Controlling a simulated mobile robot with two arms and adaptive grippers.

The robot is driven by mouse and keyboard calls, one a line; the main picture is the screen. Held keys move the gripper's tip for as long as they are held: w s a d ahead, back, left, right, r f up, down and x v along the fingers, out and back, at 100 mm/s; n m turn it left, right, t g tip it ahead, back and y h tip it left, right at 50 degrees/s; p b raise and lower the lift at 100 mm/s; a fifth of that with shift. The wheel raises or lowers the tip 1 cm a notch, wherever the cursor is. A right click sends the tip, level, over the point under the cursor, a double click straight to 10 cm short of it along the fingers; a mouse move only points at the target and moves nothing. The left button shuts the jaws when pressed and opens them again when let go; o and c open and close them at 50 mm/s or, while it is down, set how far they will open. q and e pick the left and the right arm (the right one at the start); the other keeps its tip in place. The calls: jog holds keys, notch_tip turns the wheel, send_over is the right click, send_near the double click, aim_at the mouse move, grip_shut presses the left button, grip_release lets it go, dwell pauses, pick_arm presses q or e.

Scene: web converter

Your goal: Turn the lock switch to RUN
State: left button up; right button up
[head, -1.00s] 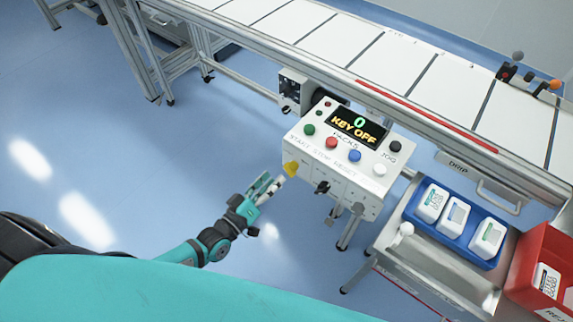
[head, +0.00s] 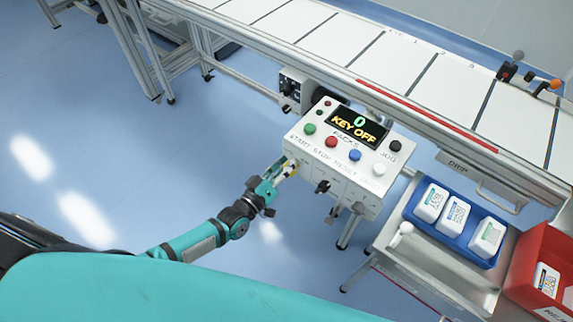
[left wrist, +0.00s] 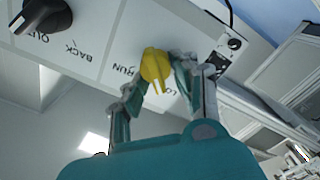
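The yellow lock switch (head: 291,168) is on the lower left front of the white control box (head: 350,172), partly hidden by my left gripper (head: 279,174). In the left wrist view, the yellow switch (left wrist: 155,67) is between the two fingers of my left gripper (left wrist: 160,75). The fingers are spread, one on each side of it; whether they touch it is hard to tell. Its narrow grip points down in that picture, toward a partly hidden label starting "LO". The label "RUN" is to its left. The display (head: 357,127) reads "0" and "KEY OFF". My right gripper is not in view.
A black knob (left wrist: 42,14) with "OUT" and "BACK" labels is beside the switch on the same face. Coloured buttons cover the box top. A conveyor (head: 400,71) runs behind. A blue tray (head: 484,258) and a red bin (head: 545,247) stand to the right.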

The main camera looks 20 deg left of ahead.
pick_arm(q)
grip_shut()
jog(key=shift+m, duration=0.3)
jog(key=m, duration=0.2)
jog(key=m+p, duration=0.1)
jog(key=shift+d+r+m, duration=0.2)
jog(key=shift+r+m, duration=0.05)
jog(key=shift+m, duration=0.05)
jog(key=m, duration=0.3)
jog(key=m+p, duration=0.1)
jog(key=shift+s+d+m, duration=0.15)
jog(key=shift+d+m, duration=0.15)
jog(key=m, duration=0.4)
jog(key=shift+s+d+f, duration=0.1)
jog(key=shift+d, duration=0.15)
jog(key=shift+s+d+f+m, duration=0.1)
jog(key=shift+d+m, duration=0.05)
jog(key=shift+m, duration=1.1)
jog(key=shift+d+f+m, duration=0.1)
jog(key=shift+m, duration=1.15)
